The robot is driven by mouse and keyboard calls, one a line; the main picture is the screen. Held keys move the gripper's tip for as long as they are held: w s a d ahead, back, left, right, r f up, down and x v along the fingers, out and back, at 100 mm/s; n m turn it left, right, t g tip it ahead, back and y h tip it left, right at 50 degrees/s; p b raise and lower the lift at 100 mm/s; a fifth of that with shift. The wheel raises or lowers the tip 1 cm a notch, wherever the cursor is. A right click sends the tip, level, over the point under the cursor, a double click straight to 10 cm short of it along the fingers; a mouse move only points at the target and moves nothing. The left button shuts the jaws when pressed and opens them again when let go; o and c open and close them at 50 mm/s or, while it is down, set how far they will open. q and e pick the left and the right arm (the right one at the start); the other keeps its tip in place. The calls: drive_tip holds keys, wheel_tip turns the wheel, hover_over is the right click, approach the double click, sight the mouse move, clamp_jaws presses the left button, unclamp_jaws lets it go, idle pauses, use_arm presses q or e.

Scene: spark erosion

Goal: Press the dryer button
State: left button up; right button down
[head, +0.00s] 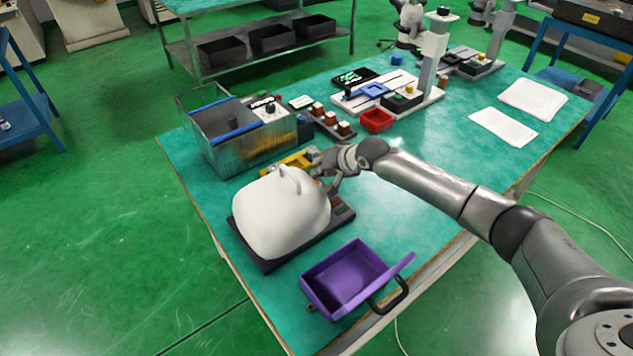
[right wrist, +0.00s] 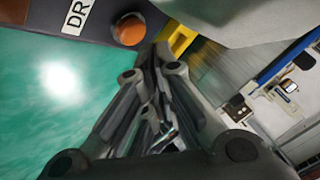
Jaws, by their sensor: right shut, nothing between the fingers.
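The dryer is a white rounded dome (head: 283,212) on a dark flat base (head: 268,262) on the green table. In the right wrist view, the dryer's base shows a white label (right wrist: 76,16) starting with "DR" and a round orange button (right wrist: 129,30). My right gripper (head: 331,180) is beside the dome, over the label side of the base. Its fingers (right wrist: 157,62) are shut and empty, and their tips appear close to the button. I cannot tell whether they touch it. In the head view the button is not clear. My left gripper is not in view.
A purple tray (head: 345,278) with a black handle stands in front of the dryer. A metal tank (head: 245,150) and a yellow object (head: 290,163) lie behind it. A red bin (head: 376,121) and several devices stand farther back. The table to the right is mostly clear.

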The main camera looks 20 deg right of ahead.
drive_tip(key=shift+s+f, duration=0.3)
drive_tip(key=shift+f, duration=0.35)
drive_tip(key=shift+s+f, duration=0.3)
drive_tip(key=shift+f, duration=0.35)
drive_tip(key=shift+a, duration=0.1)
drive_tip(key=shift+s+r+g+p, duration=0.1)
drive_tip(key=shift+g+p, duration=0.2)
drive_tip(key=shift+p, duration=0.05)
drive_tip(key=shift+a, duration=0.1)
drive_tip(key=r+p, duration=0.4)
drive_tip(key=p, duration=0.1)
drive_tip(key=shift+w+a+r, duration=0.2)
drive_tip(key=shift+w+r, duration=0.1)
drive_tip(key=shift+w, duration=0.05)
drive_tip(key=shift+s+r, duration=0.1)
drive_tip(key=shift+r, duration=0.2)
drive_tip(key=shift+d, duration=0.1)
